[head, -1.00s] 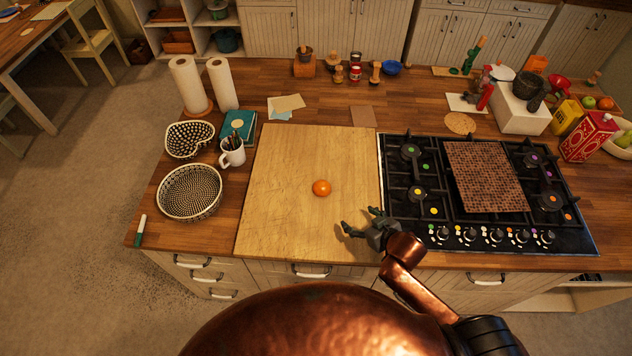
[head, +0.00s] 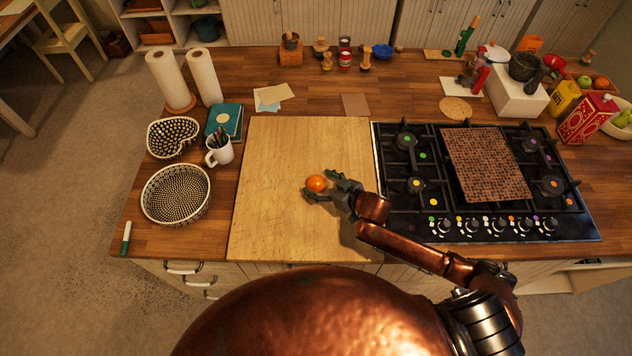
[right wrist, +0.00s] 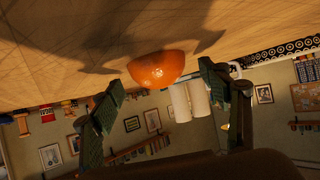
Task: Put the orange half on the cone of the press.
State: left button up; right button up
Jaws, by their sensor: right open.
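The orange half (head: 316,183) lies on the wooden cutting board (head: 275,225), and its rounded orange side shows. My right gripper (head: 321,184) is open, low over the board, with its fingertips at the right side of the orange half. In the right wrist view, the orange half (right wrist: 155,71) sits between and just beyond the two spread green fingers (right wrist: 168,108). I cannot see contact. An object with a red lever (head: 484,82) stands on a white board at the back right; it may be the press, but its cone is not clear. My left gripper is not in view.
The black hob (head: 400,205) with a brown mosaic board (head: 490,165) lies right of the cutting board. Baskets (head: 176,195), a mug (head: 219,151) and paper rolls (head: 205,77) stand at the left. A white block (head: 515,103) stands behind the hob. The cutting board is otherwise clear.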

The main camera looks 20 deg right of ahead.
jog(key=shift+w+a+f, duration=0.15)
jog(key=shift+w, duration=0.05)
jog(key=c, duration=1.4)
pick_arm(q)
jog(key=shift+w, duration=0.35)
